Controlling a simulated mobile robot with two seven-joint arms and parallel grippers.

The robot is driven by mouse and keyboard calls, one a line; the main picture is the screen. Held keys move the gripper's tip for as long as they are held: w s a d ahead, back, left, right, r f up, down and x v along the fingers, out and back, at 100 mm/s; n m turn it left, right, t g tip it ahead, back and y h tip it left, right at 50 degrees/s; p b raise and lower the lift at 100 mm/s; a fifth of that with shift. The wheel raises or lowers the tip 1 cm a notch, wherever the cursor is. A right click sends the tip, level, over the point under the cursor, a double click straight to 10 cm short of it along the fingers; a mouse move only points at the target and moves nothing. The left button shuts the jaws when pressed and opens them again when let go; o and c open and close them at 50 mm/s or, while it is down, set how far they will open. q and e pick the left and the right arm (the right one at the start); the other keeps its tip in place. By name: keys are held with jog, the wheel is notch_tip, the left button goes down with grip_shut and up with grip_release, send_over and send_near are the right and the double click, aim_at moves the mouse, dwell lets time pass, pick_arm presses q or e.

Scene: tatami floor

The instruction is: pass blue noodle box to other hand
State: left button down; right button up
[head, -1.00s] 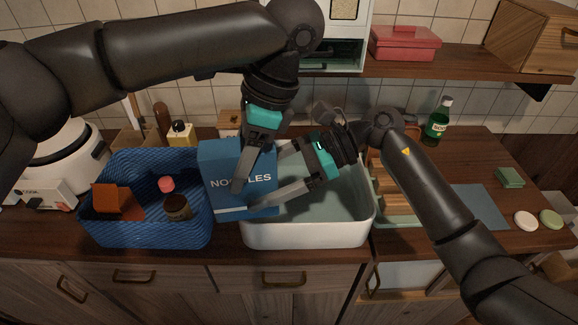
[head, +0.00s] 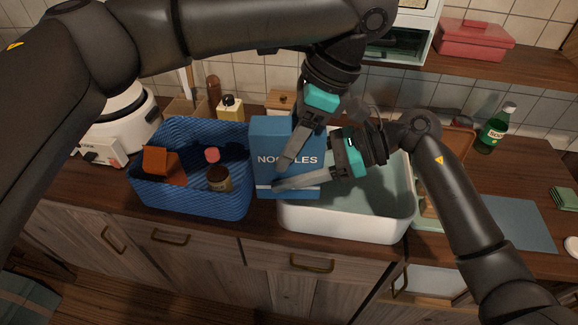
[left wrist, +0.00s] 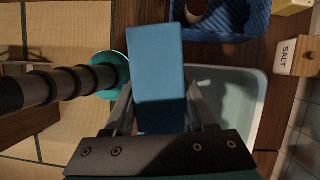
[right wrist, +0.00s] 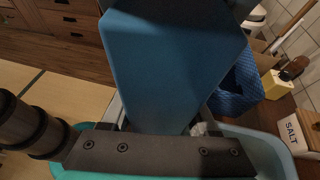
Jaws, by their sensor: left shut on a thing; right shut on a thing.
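The blue noodle box (head: 270,148) is held upright between the blue basket and the white sink, in front of the counter's back part. My left gripper (head: 287,160) is shut on it from above. My right gripper (head: 280,184) is shut on it from the right, lower down. In the left wrist view the box (left wrist: 158,75) stands between the left fingers. In the right wrist view the box (right wrist: 165,70) fills the space between the right fingers and hides part of what lies behind.
A blue basket (head: 190,195) with an orange-brown packet (head: 165,165) and a jar (head: 219,179) stands left of the box. The white sink (head: 345,222) is below and right. A salt box (left wrist: 297,57) and a green bottle (head: 494,130) stand farther back.

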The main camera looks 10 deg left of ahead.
pick_arm(q)
jog(key=shift+s, duration=0.1)
pick_arm(e)
grip_shut()
pick_arm(q)
jog(key=shift+c, duration=0.7)
grip_release()
